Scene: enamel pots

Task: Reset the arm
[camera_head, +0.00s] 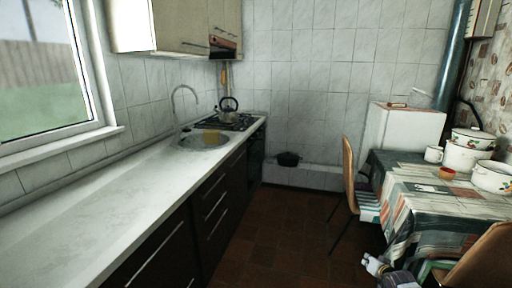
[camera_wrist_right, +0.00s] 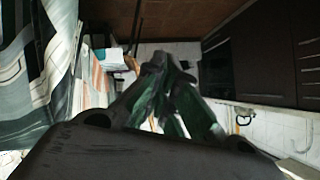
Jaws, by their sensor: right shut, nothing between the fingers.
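My right gripper (camera_head: 373,264) shows at the lower right of the head view, low in front of the table, with part of my right arm below it. In the right wrist view its dark fingers (camera_wrist_right: 168,68) come together at the middle, shut with nothing between them. My left gripper is in neither view.
A table with a patterned cloth (camera_head: 422,213) stands at the right, bearing enamel pots (camera_head: 461,158) and a white mug (camera_head: 433,154). A chair (camera_head: 350,175) stands beside it. A white counter (camera_head: 110,222) runs along the left. Brown floor (camera_head: 290,225) between is clear.

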